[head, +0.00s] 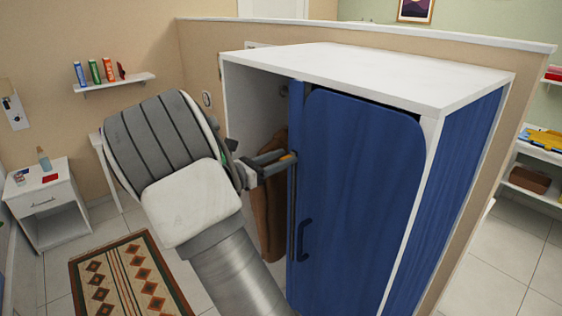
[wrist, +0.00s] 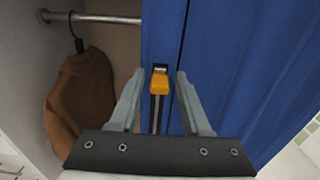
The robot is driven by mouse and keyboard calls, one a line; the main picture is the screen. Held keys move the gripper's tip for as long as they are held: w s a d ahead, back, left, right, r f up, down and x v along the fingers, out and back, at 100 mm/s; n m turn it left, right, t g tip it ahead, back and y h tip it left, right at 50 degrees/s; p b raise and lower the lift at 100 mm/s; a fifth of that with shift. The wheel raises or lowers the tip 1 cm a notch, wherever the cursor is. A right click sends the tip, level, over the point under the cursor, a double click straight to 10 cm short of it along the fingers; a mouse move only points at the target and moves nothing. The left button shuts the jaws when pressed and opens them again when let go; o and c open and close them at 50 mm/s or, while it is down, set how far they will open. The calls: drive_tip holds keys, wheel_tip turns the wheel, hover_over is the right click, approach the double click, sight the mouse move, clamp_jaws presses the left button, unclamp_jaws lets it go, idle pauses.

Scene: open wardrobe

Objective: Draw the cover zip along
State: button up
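The wardrobe's blue cover (head: 362,180) hangs over the front, with a dark zip track (head: 294,220) running down near its left edge. An orange zip pull (wrist: 159,84) sits on the track (wrist: 156,115) in the wrist view; a bit of orange also shows by the fingers in the head view. My gripper (head: 275,165) is at the track, at the upper part of the cover. In the wrist view my gripper (wrist: 158,76) is open, one finger on each side of the pull, with gaps between. I cannot tell how deep the fingers reach around it.
Left of the track the wardrobe is open, with a brown garment (wrist: 80,108) on a hanger from a metal rail (wrist: 95,18). A patterned rug (head: 130,278) and white nightstand (head: 44,200) lie to the left.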

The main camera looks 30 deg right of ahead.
drive_tip(key=shift+o, duration=0.6)
drive_tip(key=shift+f, duration=0.2)
drive_tip(key=s+a+b, duration=0.2)
drive_tip(key=a+b, duration=0.1)
drive_tip(key=a, duration=1.4)
drive_tip(key=shift+s+a, duration=0.2)
drive_tip(key=shift+d, duration=0.1)
